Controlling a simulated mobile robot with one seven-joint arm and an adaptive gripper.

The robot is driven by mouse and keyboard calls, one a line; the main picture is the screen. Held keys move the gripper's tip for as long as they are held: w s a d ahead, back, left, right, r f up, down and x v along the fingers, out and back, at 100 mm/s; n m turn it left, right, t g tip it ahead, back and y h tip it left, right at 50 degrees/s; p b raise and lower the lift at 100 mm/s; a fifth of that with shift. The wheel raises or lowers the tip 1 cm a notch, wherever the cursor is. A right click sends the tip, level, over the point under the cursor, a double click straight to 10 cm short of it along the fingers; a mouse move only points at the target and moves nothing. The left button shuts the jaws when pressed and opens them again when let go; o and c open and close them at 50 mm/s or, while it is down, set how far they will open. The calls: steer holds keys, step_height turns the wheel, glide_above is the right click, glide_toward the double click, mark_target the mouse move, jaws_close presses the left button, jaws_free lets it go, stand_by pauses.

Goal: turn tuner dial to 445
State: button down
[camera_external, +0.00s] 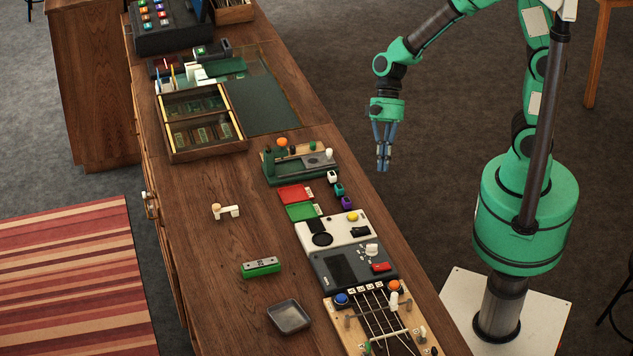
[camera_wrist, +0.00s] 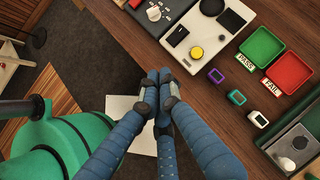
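The tuner (camera_external: 345,272) is a dark grey box with a dark screen, lying on the long wooden counter. Its white dial (camera_external: 372,249) is on its upper right, above a red button (camera_external: 381,267). In the wrist view the dial (camera_wrist: 154,14) shows at the top edge, and only part of the tuner (camera_wrist: 172,10) is in frame. I cannot read a value on it. My gripper (camera_external: 384,165) hangs off the counter's right side, well apart from the tuner and higher. In the wrist view its blue fingers (camera_wrist: 159,98) come together at the tips with nothing between them.
A white panel with a yellow button (camera_external: 352,216) adjoins the tuner. A stringed board (camera_external: 378,318) lies in front of it. Red (camera_external: 293,194) and green (camera_external: 301,211) trays and small coloured blocks (camera_external: 339,190) are behind. Clear floor lies between counter and my base.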

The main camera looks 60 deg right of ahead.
steer(key=a+f+m+g+y, duration=0.1)
steer(key=a+f+m, duration=0.2)
steer(key=a+f, duration=0.2)
steer(key=shift+w+a+f, duration=0.15)
steer(key=shift+a+f, duration=0.2)
steer(key=shift+a, duration=0.15)
steer(key=b, duration=0.2)
glide_toward(373, 243)
steer(key=x, duration=0.5)
steer(key=shift+d+f, duration=0.15)
steer(key=shift+f, duration=0.15)
steer(key=shift+s+a+r, duration=0.1)
steer(key=shift+s+a, duration=0.2)
steer(key=shift+a, duration=0.3)
steer(key=shift+s+a, duration=0.25)
steer(key=shift+a, duration=0.4)
steer(key=shift+s+a, duration=0.2)
steer(key=shift+a, duration=0.35)
